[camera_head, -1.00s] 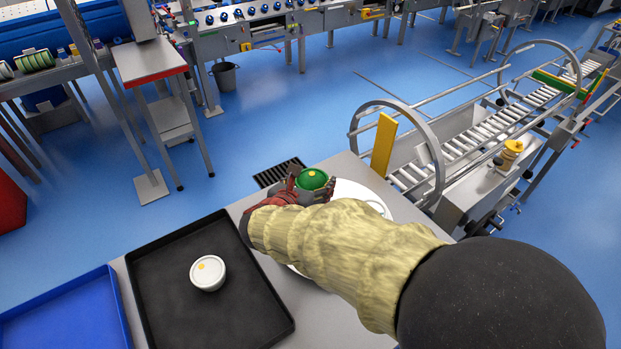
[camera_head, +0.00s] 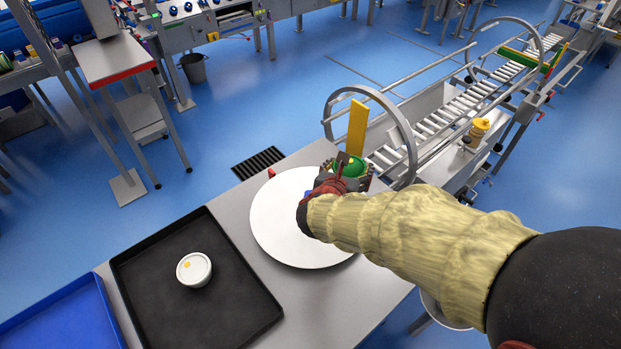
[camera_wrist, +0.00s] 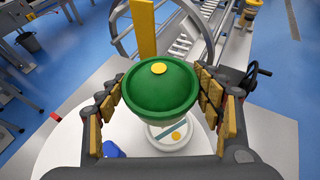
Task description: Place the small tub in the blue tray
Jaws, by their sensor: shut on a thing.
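My gripper (camera_head: 345,172) is shut on a green round tub (camera_head: 349,166) with a yellow dot on top. In the wrist view the green tub (camera_wrist: 160,88) sits between the padded fingers. A white round tub (camera_wrist: 172,135) with a yellow dot shows below and partly behind it; whether they touch is unclear. Another white tub (camera_head: 194,269) with a yellow dot stands in the black tray (camera_head: 254,279). The blue tray (camera_head: 62,321) lies at the lower left, cut off by the frame, and its visible part is empty.
A white round disc (camera_head: 279,222) lies on the grey table (camera_head: 373,302) under my gripper. A small blue thing (camera_wrist: 113,150) is on it. A yellow upright plate (camera_head: 357,128) and a roller conveyor (camera_head: 440,126) stand beyond. The black tray lies between disc and blue tray.

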